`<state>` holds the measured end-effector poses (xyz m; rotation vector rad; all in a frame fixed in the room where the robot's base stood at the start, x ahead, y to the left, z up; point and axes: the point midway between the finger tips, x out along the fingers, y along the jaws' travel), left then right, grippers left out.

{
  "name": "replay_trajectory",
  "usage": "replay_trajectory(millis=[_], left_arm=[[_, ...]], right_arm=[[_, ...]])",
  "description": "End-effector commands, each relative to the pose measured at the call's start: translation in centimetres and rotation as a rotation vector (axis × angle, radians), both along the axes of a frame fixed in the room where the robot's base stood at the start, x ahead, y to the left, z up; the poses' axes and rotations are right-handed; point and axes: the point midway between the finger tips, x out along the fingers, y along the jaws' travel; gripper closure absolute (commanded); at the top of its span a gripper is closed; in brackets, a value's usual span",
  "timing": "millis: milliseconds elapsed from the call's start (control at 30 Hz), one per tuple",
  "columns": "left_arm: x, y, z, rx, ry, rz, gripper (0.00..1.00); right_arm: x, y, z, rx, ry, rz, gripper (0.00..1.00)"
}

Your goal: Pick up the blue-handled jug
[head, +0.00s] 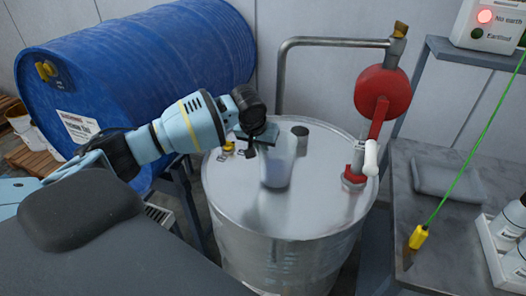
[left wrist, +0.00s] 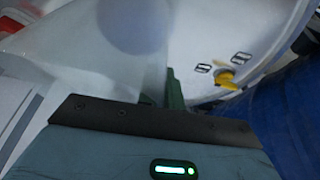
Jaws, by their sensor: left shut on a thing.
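A pale translucent jug (head: 277,165) is upright over the top of the steel drum (head: 240,208) in the head view. I cannot tell whether its base touches the lid. My left gripper (head: 262,138) reaches in from the left and is shut on the jug near its upper edge. The gripper covers the gripped part, and I see no blue handle. In the left wrist view, the jug's cloudy wall (left wrist: 85,50) fills the upper left, close against my gripper (left wrist: 165,95). My right gripper is not in view.
A red hand pump (head: 382,92) with a bent pipe stands on the drum's right side. A blue drum (head: 135,75) lies at the left. A grey bench (head: 440,225) at the right holds a folded cloth, a yellow clamp on a green cable, and bottles in a white carrier.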

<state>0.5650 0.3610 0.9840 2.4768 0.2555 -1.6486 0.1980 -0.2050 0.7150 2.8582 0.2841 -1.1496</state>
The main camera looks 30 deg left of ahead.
Motion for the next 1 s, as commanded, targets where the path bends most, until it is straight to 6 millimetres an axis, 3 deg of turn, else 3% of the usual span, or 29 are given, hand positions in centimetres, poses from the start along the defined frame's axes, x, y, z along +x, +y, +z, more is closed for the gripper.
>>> replay_trajectory(millis=[133,500,700,1000], left_arm=[[0.1,-0.1,2.5,-0.003,-0.007,0.0,1.0],[-8.2,-0.3,3.2,0.002,-0.007,-0.003,1.0],[-12.2,-0.5,3.1,0.003,-0.001,0.0,1.0],[-15.5,-0.7,3.5,0.0,-0.002,0.0,1.0]], right_arm=[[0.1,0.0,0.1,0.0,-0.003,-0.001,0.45],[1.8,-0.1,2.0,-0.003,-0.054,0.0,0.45],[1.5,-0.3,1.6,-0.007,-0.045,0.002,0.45],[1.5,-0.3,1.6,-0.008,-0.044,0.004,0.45]])
